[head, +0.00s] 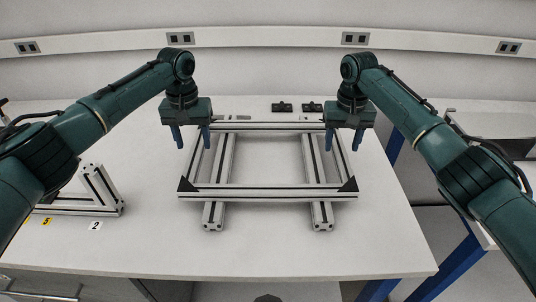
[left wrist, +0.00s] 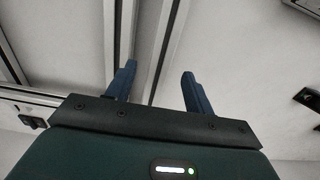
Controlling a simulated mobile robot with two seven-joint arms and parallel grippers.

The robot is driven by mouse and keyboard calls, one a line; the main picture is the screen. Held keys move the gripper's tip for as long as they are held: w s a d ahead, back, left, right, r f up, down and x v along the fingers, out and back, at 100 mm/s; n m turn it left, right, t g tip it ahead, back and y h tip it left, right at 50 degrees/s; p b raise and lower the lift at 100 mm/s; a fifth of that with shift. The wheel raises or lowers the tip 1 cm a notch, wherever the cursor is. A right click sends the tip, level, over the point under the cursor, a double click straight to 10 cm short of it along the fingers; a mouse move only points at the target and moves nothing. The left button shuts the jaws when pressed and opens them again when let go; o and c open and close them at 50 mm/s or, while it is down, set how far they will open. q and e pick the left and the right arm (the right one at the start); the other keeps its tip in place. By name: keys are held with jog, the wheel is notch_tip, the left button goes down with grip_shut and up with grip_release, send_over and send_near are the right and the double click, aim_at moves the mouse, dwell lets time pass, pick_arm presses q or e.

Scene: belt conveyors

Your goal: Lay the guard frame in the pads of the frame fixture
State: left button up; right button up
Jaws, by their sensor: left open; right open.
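The guard frame (head: 270,195) is a light aluminium-profile rectangle with dark slots and black front corner pieces. It lies across two parallel profile rails, which look like the frame fixture (head: 213,214), at the table's middle. No separate pads can be made out, so I cannot tell if the frame is seated. My left gripper (head: 191,140) is open at the frame's back left, fingers down. In the left wrist view the open fingers (left wrist: 160,84) have profile bars near and beyond them, with nothing visibly clamped. My right gripper (head: 344,142) is open at the frame's back right, fingers down.
A triangular profile assembly (head: 100,190) stands at the left, by a yellow label (head: 47,222) and a white label marked 2 (head: 95,226). Two small black parts (head: 282,107) (head: 312,107) lie behind the frame. The table's front strip is clear.

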pick_arm(q)
jog(key=shift+f, duration=1.4)
pick_arm(e)
jog(key=shift+f, duration=1.4)
pick_arm(q)
grip_shut()
pick_arm(e)
grip_shut()
pick_arm(q)
jog(key=shift+w+r, duration=0.1)
jog(key=shift+r, duration=0.05)
pick_arm(e)
jog(key=shift+w+r, duration=0.1)
jog(key=shift+r, duration=0.05)
